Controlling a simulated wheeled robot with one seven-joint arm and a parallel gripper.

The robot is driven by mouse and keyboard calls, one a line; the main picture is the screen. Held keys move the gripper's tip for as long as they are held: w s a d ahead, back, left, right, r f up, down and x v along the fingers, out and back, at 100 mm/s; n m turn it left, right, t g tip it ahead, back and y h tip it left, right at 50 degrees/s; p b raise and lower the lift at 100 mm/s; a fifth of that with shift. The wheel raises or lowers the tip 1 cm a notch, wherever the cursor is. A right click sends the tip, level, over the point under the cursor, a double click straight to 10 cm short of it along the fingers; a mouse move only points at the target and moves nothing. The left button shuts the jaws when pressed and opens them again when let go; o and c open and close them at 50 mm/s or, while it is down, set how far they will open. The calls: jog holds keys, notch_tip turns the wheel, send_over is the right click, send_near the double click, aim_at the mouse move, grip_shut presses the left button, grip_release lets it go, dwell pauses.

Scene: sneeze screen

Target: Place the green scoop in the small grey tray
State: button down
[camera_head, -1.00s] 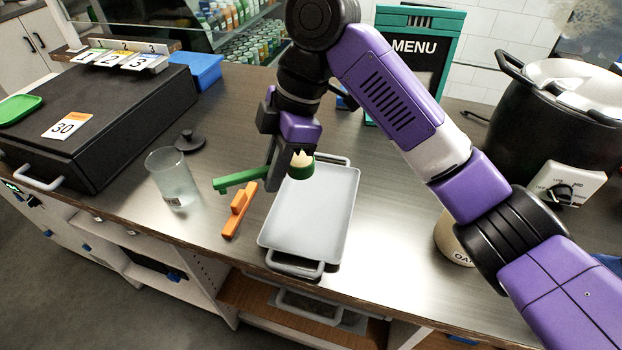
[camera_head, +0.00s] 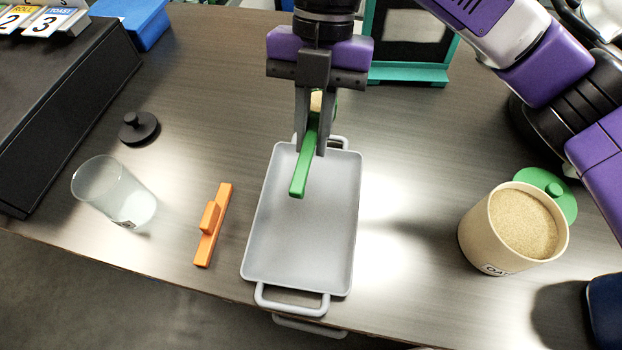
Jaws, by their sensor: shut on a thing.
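The green scoop (camera_head: 302,172) is held between the two fingers of my gripper (camera_head: 311,150), with its handle pointing toward the front of the counter. Pale content (camera_head: 317,101) shows at the scoop's bowl, which is partly hidden behind the fingers. My gripper is shut on the handle. The small grey tray (camera_head: 262,262) lies on the counter below, with a loop handle at its front and back ends. The scoop shows over the tray's back half; the exact height above it is hard to tell. The tray looks empty.
An orange clip-like tool (camera_head: 213,226) lies left of the tray. A clear container (camera_head: 112,194) and a black lid (camera_head: 138,128) are farther left. A tan canister of oats (camera_head: 508,234) with a green lid (camera_head: 551,192) stands right. Counter between tray and canister is clear.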

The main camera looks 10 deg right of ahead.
aim_at(311, 196)
notch_tip(311, 196, down, 13)
jog(key=shift+f, duration=0.1)
dwell(0.4)
jog(key=shift+s+f, duration=0.1)
